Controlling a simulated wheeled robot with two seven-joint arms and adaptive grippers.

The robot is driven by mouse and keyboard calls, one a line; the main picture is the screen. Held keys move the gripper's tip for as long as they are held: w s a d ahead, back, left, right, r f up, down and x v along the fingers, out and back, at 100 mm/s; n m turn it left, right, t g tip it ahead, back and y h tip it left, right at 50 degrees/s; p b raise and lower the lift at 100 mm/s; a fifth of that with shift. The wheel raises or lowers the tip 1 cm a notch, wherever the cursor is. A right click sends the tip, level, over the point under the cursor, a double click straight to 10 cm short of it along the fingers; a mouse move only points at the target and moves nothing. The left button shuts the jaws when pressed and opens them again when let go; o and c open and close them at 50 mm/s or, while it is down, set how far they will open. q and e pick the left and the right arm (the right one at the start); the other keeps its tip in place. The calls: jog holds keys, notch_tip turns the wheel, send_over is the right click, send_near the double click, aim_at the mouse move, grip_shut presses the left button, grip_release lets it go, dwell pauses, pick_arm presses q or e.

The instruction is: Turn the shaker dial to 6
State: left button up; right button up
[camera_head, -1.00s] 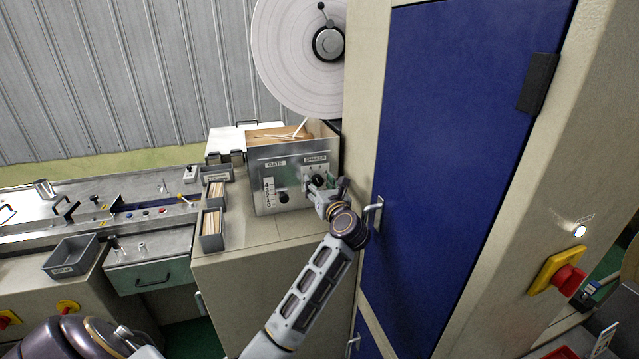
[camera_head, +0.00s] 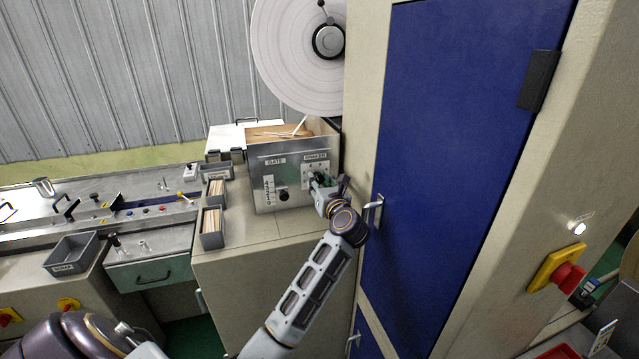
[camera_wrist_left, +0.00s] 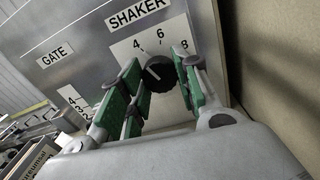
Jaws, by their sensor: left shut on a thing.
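The shaker dial (camera_wrist_left: 158,74) is a round black knob below the SHAKER label, on the metal front of the stick hopper (camera_head: 264,172). In the left wrist view its scale shows 4, 6 and 8, and a pale mark on the knob points up and left, nearest the 4. My left gripper (camera_head: 317,183) is at the dial, with its green-padded fingers on either side of the knob and shut on it. In the head view the gripper largely hides the dial. My right gripper is not in view.
The gate knob (camera_head: 283,195) with its own scale is left of the shaker dial. A blue cabinet door (camera_head: 455,170) with a handle (camera_head: 374,209) stands close to the right of my left wrist. Trays of sticks (camera_head: 212,240) sit left of the hopper.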

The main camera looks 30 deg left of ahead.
pick_arm(q)
jog(key=shift+m, duration=0.4)
jog(key=m, duration=0.3)
jog(key=shift+f, duration=0.1)
jog(key=shift+m, duration=2.3)
jog(key=o, duration=1.1)
jog(key=shift+c, duration=0.2)
jog(key=shift+r, duration=0.2)
